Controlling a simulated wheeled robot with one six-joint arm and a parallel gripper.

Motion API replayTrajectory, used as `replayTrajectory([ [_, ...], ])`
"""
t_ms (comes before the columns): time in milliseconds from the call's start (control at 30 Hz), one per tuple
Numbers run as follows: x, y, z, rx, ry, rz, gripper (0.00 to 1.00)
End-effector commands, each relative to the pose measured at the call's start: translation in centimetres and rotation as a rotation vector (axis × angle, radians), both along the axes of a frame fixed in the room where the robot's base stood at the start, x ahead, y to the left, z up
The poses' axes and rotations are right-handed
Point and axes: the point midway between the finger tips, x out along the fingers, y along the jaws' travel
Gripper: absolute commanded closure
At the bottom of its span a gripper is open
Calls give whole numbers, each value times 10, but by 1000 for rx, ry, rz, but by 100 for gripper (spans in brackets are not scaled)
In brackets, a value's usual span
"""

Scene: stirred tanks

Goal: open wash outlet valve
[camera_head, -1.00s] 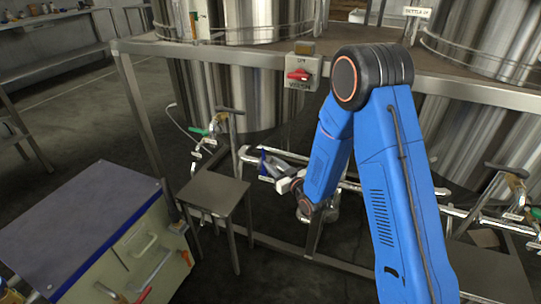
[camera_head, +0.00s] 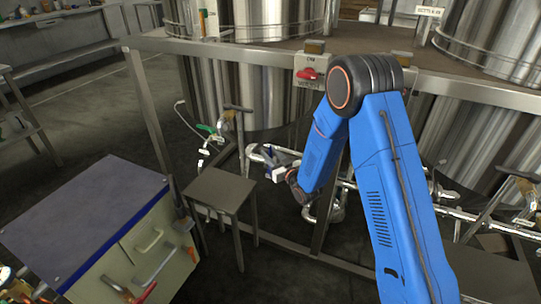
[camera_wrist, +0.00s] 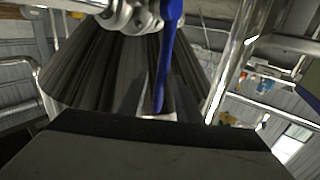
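A blue valve lever (camera_wrist: 166,55) hangs down from a metal pipe fitting (camera_wrist: 130,15) in the wrist view. Its lower end lies between the two grey fingers of my gripper (camera_wrist: 158,100), which look apart, with no clear contact on the lever. In the head view my gripper (camera_head: 278,168) is low beside the pipework, behind the small metal stand, with a small bit of blue at its tip. My arm hides part of the pipe there. I cannot read a label on this valve.
A small metal stand (camera_head: 220,190) is left of my gripper. A blue-topped cabinet (camera_head: 85,215) stands at front left. A green-handled valve (camera_head: 206,129) is on the pipework to the left. A red switch (camera_head: 308,73) sits on the frame rail (camera_head: 440,80). Steel tanks (camera_head: 265,85) stand behind.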

Motion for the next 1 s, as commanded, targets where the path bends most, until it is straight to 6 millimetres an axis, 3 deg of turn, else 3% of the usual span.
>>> replayTrajectory([
  [167,0,0,0,0,0,0,71],
  [300,0,0,0,0,0,0,100],
  [667,1,3,1,-26,8,1,100],
  [1000,7,22,0,-211,74,1,100],
])
